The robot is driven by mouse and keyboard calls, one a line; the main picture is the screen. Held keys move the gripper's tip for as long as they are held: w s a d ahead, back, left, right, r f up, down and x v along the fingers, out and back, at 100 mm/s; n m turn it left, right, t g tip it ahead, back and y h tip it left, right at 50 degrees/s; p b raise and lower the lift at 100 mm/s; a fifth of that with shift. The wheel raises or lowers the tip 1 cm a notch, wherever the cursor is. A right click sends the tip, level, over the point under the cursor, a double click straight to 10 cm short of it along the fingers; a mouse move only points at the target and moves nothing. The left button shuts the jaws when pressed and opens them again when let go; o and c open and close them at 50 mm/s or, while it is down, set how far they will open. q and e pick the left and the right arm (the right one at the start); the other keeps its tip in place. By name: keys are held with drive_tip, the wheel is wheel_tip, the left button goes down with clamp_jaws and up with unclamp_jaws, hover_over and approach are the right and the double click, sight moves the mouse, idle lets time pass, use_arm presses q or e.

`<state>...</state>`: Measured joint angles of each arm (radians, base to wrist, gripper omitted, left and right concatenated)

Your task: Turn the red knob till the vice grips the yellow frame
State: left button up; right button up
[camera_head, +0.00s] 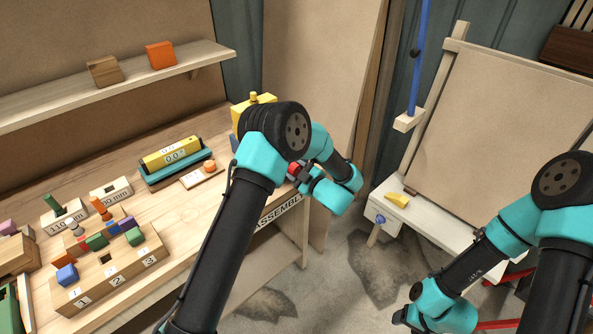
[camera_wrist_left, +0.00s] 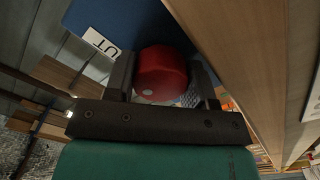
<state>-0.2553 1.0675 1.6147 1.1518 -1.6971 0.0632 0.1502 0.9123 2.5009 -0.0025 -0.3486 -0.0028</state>
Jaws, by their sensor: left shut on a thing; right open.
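The red knob (camera_wrist_left: 160,72) sits between the two dark fingers of my left gripper (camera_wrist_left: 163,82), which is shut on it. The blue vice body (camera_wrist_left: 125,22) rises behind the knob, with a white label partly in view. In the head view, a small part of the red knob (camera_head: 293,169) shows beside my left gripper (camera_head: 298,174). The yellow frame (camera_head: 240,108) stands at the back of the bench, partly hidden by my left arm. Most of the vice is hidden there, so its jaws cannot be seen. My right gripper (camera_head: 402,317) is open at the bottom, away from the bench.
The wooden bench (camera_head: 215,215) carries a teal cradle (camera_head: 178,171) with a yellow piece, and a numbered block (camera_head: 108,270) with coloured pieces. A white stand (camera_head: 440,222) with a yellow piece (camera_head: 397,200) is at the right. Floor lies open between them.

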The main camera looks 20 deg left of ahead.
use_arm(q)
drive_tip(key=shift+m, duration=0.4)
drive_tip(key=shift+c, duration=0.2)
drive_tip(key=o, duration=0.7)
drive_tip(key=shift+c, duration=0.2)
drive_tip(key=shift+d, duration=0.1)
drive_tip(key=v, duration=1.7)
drive_tip(key=shift+d, duration=0.15)
